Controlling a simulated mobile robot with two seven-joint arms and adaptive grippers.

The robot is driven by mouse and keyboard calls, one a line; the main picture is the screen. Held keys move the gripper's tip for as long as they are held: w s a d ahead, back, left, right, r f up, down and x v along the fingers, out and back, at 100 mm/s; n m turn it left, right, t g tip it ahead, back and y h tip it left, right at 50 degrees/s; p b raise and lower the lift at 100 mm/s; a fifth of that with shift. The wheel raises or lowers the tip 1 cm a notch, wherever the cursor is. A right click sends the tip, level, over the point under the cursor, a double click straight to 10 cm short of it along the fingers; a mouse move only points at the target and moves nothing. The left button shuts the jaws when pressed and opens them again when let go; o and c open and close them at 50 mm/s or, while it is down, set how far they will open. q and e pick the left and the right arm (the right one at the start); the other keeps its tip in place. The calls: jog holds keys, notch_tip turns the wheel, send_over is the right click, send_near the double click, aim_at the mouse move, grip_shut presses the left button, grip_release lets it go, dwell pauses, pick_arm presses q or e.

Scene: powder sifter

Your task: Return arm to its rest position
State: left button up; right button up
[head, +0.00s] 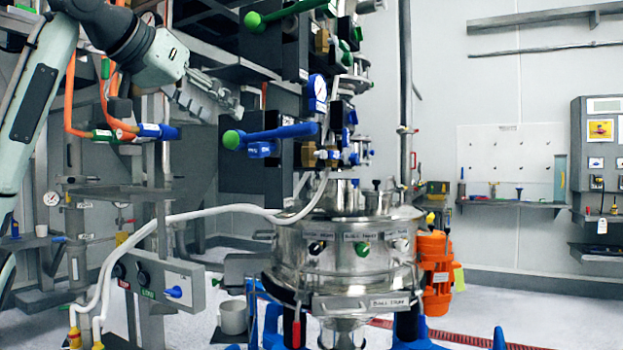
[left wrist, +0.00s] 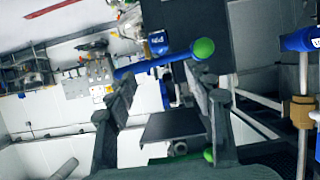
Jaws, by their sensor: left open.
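My left arm (head: 35,105) comes in from the left edge in the head view. Its gripper (head: 228,104) is in the upper left, pointing right and slightly down, in front of the dark panels. In the left wrist view the gripper's two fingers (left wrist: 163,82) stand apart with nothing held between them. A blue lever with a green knob (head: 232,139) shows just below and right of the gripper in the head view. The same blue lever (left wrist: 150,64) shows beyond the fingertips in the left wrist view. My right gripper is not in view.
A steel sifter vessel (head: 345,262) stands at the centre with an orange motor (head: 434,272) on its right. A green-handled lever (head: 285,13) is above the gripper. Orange hoses (head: 104,95) hang near my left arm. A control box (head: 160,280) is lower left.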

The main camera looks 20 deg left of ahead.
pick_arm(q)
jog(key=x, duration=1.2)
jog(key=shift+s, duration=0.5)
